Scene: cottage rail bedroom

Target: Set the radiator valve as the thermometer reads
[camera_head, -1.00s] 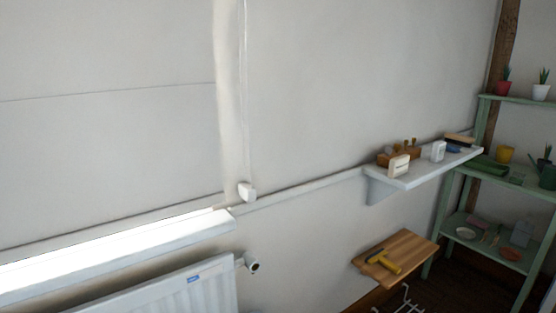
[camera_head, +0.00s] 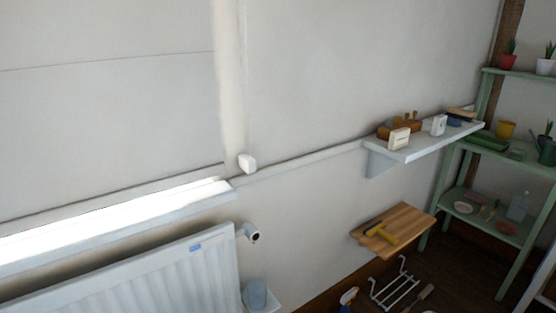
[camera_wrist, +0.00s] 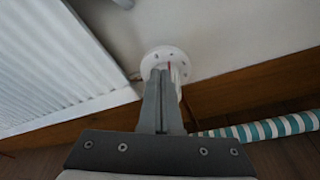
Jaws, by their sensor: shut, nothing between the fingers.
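In the wrist view a white round dial (camera_wrist: 163,60) with small dark marks and a red line sits against the wall, right of the white ribbed radiator. My gripper (camera_wrist: 166,74) is shut and empty, its fingertips in front of the dial's lower part and hiding some of it. I cannot tell whether they touch it. In the head view a white valve-like knob (camera_head: 252,233) with a dark end stands at the radiator's upper right corner. Two small white devices, one nearer (camera_head: 399,139) and one farther (camera_head: 438,125), stand on the wall shelf; either may be the thermometer, their readings too small to tell.
The radiator (camera_head: 150,275) fills the lower left. A grey-blue cylinder (camera_head: 255,294) stands below the knob. The white shelf (camera_head: 410,154) and a wooden board (camera_head: 405,222) with a yellow-headed tool are right. A striped roll (camera_wrist: 265,128) lies low in the wrist view.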

